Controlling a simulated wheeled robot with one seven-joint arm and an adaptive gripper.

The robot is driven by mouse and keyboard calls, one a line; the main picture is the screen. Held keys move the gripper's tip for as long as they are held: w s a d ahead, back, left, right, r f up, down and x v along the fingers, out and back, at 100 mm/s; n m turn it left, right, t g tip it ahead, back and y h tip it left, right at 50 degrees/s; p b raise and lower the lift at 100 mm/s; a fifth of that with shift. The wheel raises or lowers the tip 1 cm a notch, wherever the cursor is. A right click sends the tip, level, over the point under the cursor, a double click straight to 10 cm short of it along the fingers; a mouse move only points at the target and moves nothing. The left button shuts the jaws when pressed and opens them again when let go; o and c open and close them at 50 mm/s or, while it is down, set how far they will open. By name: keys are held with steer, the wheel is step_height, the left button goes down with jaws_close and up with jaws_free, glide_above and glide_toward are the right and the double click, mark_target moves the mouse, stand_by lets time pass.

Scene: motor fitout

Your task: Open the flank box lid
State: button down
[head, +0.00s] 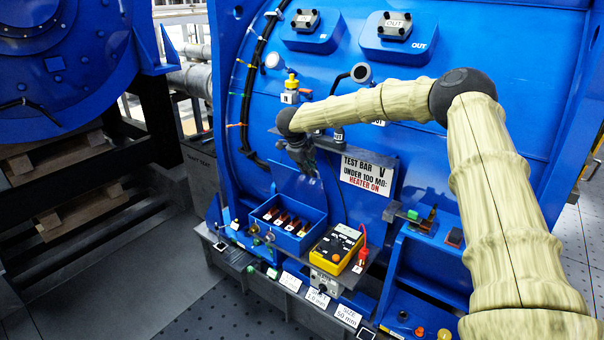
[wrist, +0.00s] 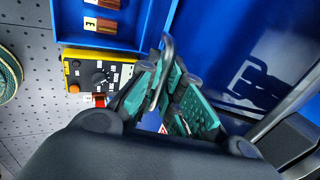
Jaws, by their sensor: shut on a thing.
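The flank box (head: 312,241) is a blue open-topped box on the ledge of the blue machine, with several dark red and white pieces inside. Its blue lid (head: 298,184) stands raised at the back of the box, leaving the inside in plain view. My gripper (head: 302,163) is at the lid's upper edge. In the wrist view my gripper's green-padded fingers (wrist: 168,95) are shut around a grey metal loop, the lid handle (wrist: 166,52). The lid's glossy blue face (wrist: 222,45) lies to the right of the box wall (wrist: 160,18). The fingers partly hide the handle.
A yellow-and-black meter (head: 337,248) stands right of the box, with a red lead beside it. A white "TEST BAR" sign (head: 367,174) is mounted to the right of the lid. A yellow-topped fitting (head: 291,88) and a black cable are above. The floor at front left is clear.

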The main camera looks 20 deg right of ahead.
steer(key=shift+w+d+r, duration=0.1)
steer(key=shift+w+d, duration=0.1)
steer(key=shift+d, duration=0.15)
steer(key=c, duration=1.6)
jaws_free()
steer(key=v, duration=1.2)
